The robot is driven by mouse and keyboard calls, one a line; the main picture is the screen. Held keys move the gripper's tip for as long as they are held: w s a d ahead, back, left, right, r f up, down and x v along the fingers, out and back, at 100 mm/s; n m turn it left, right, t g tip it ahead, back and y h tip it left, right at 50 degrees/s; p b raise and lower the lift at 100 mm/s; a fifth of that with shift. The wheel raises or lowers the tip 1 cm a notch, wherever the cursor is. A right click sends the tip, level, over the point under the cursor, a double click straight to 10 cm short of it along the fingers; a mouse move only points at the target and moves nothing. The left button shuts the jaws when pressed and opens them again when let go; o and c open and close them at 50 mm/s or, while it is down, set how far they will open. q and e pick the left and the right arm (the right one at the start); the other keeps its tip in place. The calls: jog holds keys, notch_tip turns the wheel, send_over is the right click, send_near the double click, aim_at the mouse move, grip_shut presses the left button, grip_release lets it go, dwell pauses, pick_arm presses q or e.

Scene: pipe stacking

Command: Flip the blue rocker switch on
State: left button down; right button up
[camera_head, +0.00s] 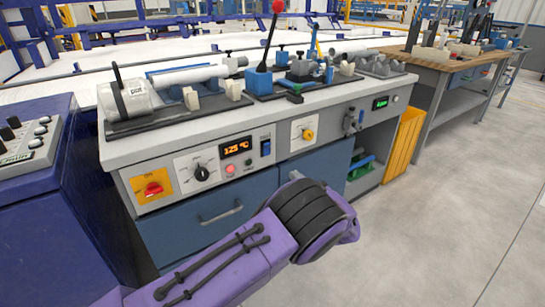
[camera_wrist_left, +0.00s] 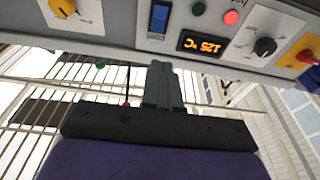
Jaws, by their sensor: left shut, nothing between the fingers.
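The blue rocker switch (camera_head: 265,148) sits upright on the grey front panel of the bench, right of the orange temperature display. In the left wrist view the blue rocker switch (camera_wrist_left: 158,18) appears near the top, with the panel upside down. My left gripper (camera_wrist_left: 161,68) is shut and empty. Its fingertips point toward the panel and appear just below the switch in that picture, apart from it. In the head view my purple left arm reaches in front of the bench, and its wrist hides most of the fingers. I cannot tell the switch's position. My right gripper is not in view.
Near the switch are the temperature display (camera_head: 236,148), a black knob (camera_head: 202,173), a red button (camera_head: 229,170), a red-and-yellow rotary switch (camera_head: 153,189) and a yellow knob (camera_head: 307,134). A red-tipped lever (camera_head: 271,30) stands on the bench top. Floor on the right is clear.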

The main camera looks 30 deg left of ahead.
aim_at(267, 145)
pick_arm(q)
jog(key=b+x, duration=0.1)
jog(key=x, duration=1.2)
jog(key=shift+w+a+f+b, duration=0.1)
jog(key=shift+w+a+b, duration=0.05)
jog(key=shift+a+b, duration=0.25)
